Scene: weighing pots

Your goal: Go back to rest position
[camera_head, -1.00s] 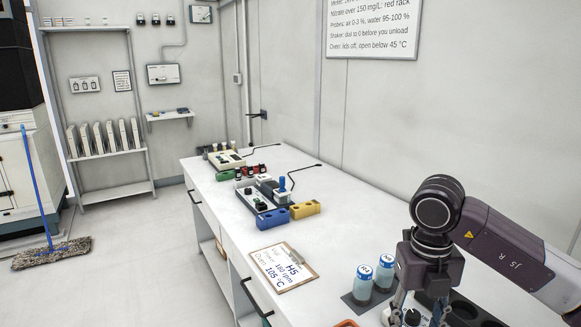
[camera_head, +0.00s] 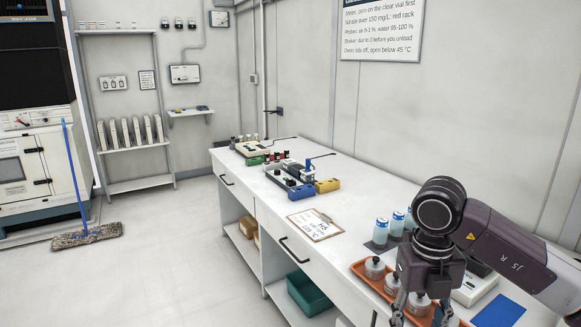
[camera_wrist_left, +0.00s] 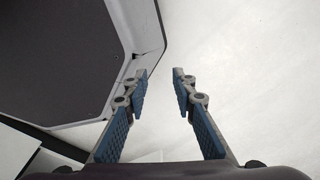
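My right gripper (camera_head: 424,312) hangs at the lower right of the head view, in front of the white bench (camera_head: 262,212). Its fingers are spread apart, with nothing seen held; the tips are partly cut off by the frame's lower edge. Behind it an orange tray (camera_head: 355,270) holds several grey lidded pots (camera_head: 375,268), partly hidden by the gripper. My left gripper (camera_wrist_left: 160,76) shows only in the left wrist view. Its blue-padded fingers are apart and empty, with a pale surface beyond.
A green bin (camera_head: 307,295) sits below. A mop (camera_head: 87,236) stands at left. The floor (camera_head: 180,265) between is clear.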

